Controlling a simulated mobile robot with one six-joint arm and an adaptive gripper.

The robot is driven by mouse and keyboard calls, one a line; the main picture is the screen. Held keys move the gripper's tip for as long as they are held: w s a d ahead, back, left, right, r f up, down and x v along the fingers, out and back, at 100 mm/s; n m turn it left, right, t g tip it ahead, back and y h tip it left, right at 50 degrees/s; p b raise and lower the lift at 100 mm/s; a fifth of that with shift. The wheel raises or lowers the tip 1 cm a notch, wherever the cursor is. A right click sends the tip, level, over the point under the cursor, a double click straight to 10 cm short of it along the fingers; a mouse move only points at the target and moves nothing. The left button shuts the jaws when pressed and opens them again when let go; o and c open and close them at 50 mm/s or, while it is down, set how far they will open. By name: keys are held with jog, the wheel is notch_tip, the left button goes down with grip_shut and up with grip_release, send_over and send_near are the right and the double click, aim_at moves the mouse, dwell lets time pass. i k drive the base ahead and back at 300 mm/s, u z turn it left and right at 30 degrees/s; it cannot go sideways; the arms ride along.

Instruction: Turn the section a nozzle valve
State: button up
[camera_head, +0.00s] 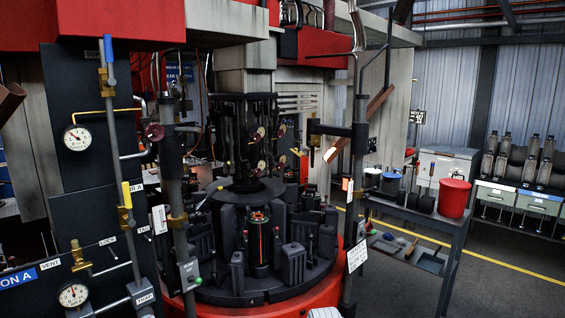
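A dark panel (85,215) stands at the left with a blue sign (18,278) whose visible end reads "ON A". A valve with a yellow lever (126,194) sits on a brass body at the panel's right edge, its lever upright, near a white label ending in "A" (137,187). A valve with a blue upright lever (108,50) is at the panel's top. A brass valve (79,257) sits near the "VENT" label (107,242). I cannot tell which one is the nozzle valve. My gripper is not in view.
Round gauges (76,138) and pipes are on the panel. A vertical post (174,200) stands close to its right. A round black mould machine (262,250) with a red base fills the middle. A bench (420,212) with a red bucket (454,197) is right.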

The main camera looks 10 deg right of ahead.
aim_at(257, 172)
jog(key=k, duration=0.65)
jog(key=u, duration=0.4)
jog(key=i, duration=1.6)
jog(key=z, duration=0.35)
